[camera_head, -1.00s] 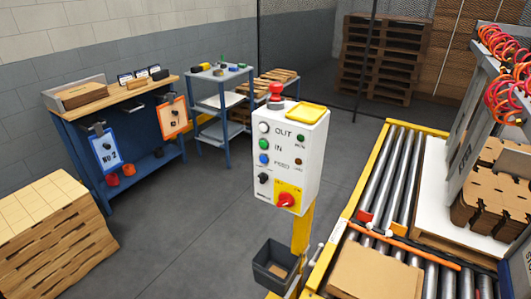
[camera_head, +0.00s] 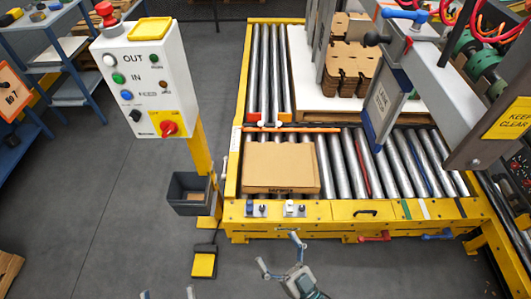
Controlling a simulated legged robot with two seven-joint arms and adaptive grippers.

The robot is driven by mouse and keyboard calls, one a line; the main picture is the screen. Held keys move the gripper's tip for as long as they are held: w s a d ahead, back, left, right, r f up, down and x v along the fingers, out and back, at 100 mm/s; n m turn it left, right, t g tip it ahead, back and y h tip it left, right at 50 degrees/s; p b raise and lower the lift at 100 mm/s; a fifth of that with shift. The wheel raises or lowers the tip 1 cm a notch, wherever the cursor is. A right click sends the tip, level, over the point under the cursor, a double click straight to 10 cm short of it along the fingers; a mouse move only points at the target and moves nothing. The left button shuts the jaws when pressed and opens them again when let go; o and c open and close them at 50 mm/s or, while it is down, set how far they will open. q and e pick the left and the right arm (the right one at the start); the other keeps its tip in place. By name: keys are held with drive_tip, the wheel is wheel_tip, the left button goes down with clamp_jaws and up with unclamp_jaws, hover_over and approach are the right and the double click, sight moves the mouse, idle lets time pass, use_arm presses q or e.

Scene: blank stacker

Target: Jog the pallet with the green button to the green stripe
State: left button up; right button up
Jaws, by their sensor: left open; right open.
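The control box (camera_head: 150,80) stands at left on a yellow post, with a green button (camera_head: 118,78) beside "IN", a white one above and a blue one below. A white-topped pallet (camera_head: 305,75) with stacked brown blanks (camera_head: 350,68) lies on the back rollers. A green stripe (camera_head: 406,210) marks the yellow front rail, right of the board. My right gripper (camera_head: 280,252) is open and empty before the rail. My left gripper (camera_head: 168,294) is open at the bottom edge, mostly out of view.
A dark bin (camera_head: 190,193) hangs by the post, above a yellow foot pedal (camera_head: 204,263). Small switches (camera_head: 290,208) and red (camera_head: 374,238) and blue handles sit on the rail. A grey machine frame (camera_head: 430,85) overhangs the rollers at right.

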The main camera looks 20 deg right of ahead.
use_arm(q)
drive_tip(key=shift+s+f, duration=0.1)
drive_tip(key=shift+f, duration=0.1)
drive_tip(key=c, duration=0.3)
drive_tip(key=shift+r, duration=0.25)
clamp_jaws()
drive_tip(key=shift+f, duration=0.25)
drive_tip(key=shift+r, duration=0.15)
idle(0.5)
